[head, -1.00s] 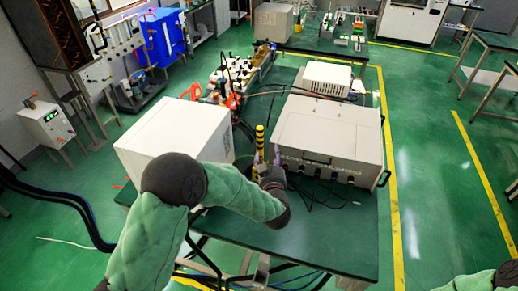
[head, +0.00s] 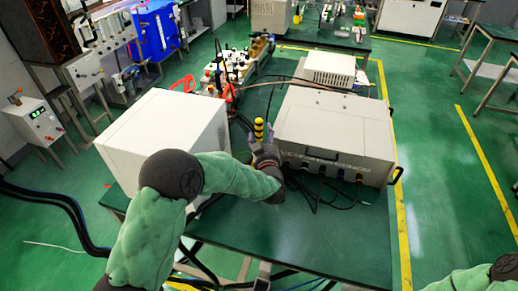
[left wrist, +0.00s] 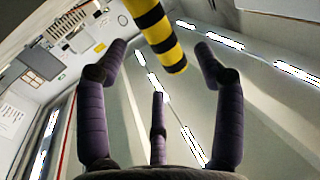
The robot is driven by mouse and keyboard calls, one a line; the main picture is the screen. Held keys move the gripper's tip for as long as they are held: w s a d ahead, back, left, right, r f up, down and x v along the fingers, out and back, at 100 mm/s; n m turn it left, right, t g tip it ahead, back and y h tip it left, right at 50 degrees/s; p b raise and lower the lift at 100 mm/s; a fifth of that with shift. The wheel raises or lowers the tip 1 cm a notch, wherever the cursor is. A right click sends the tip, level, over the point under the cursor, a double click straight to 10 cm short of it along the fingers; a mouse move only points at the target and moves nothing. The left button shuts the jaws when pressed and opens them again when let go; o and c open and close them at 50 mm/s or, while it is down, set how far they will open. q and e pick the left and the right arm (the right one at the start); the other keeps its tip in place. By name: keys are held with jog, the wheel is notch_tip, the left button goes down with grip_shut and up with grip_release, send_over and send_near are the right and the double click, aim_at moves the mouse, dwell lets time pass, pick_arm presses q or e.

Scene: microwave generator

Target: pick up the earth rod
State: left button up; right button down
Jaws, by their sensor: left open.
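The earth rod (head: 259,130), with yellow and black bands, stands roughly upright between the white box and the grey cabinet. In the left wrist view, the banded rod (left wrist: 160,35) comes in from the top, its end between the spread fingertips and apart from them. My left gripper (head: 262,151) is at the rod, just on its near side, and hides its lower part. In the left wrist view, the purple-grey fingers of this gripper (left wrist: 160,58) are open and hold nothing. Only part of my right arm shows at the lower right; its gripper is out of view.
A large white box (head: 165,130) stands left of the rod. A grey cabinet (head: 333,135) with dark cables (head: 325,190) stands to the right. The front of the green table (head: 300,240) is clear. Several instruments (head: 238,65) stand behind.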

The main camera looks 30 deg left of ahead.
aim_at(261, 130)
pick_arm(q)
jog(key=b+x, duration=0.1)
jog(key=x, duration=0.3)
jog(key=shift+f, duration=0.2)
jog(key=shift+w+a+r, duration=0.15)
jog(key=shift+w+a, duration=0.25)
jog(key=shift+w, duration=0.1)
grip_shut()
